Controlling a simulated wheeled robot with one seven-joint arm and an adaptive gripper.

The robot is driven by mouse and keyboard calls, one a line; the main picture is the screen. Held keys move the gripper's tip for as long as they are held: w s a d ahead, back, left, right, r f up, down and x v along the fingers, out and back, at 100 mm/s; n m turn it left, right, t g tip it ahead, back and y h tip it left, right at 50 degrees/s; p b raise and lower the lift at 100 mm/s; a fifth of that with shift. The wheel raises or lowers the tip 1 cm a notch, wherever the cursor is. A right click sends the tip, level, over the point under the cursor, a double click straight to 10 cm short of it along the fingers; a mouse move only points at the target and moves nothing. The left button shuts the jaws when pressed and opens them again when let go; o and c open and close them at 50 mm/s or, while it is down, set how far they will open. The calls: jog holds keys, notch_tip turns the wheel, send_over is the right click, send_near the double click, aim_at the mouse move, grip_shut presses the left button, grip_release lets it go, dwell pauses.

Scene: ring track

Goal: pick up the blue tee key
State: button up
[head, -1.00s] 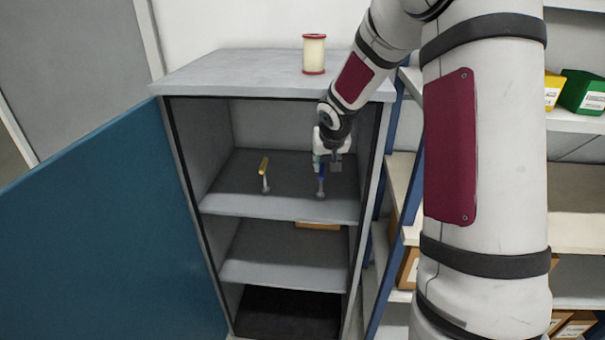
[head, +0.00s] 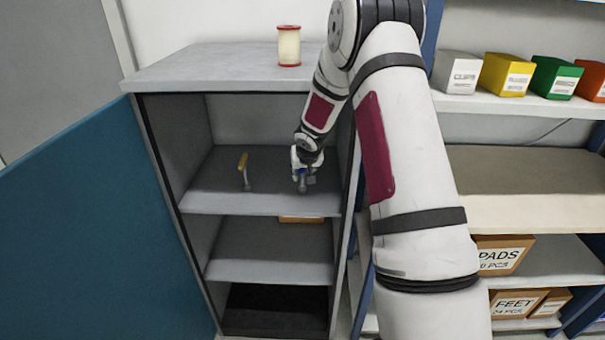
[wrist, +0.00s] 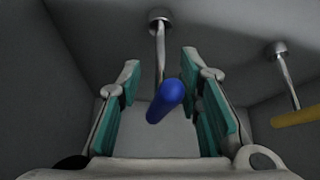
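The blue tee key stands on the cabinet's upper shelf (head: 270,203). Its blue handle (wrist: 166,100) and thin metal shaft, rising from a round foot, show in the wrist view. My gripper (wrist: 160,65) is open, with one teal-padded finger on each side of the key. The handle lies between the fingers, closer to the right pad; I cannot tell whether it touches. In the head view my gripper (head: 302,180) hides most of the blue key. A second key with a yellow handle (head: 243,162) stands to the left; its handle also shows in the wrist view (wrist: 297,116).
The open blue door (head: 90,230) is at the left. The cabinet's side walls enclose the shelf, with the right wall close to my gripper. A red-ended spool (head: 289,46) stands on the cabinet top. Shelving with boxes (head: 500,252) is at the right.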

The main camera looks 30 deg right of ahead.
aim_at(302, 178)
jog(key=shift+x, duration=1.5)
grip_shut()
jog(key=shift+r, duration=0.1)
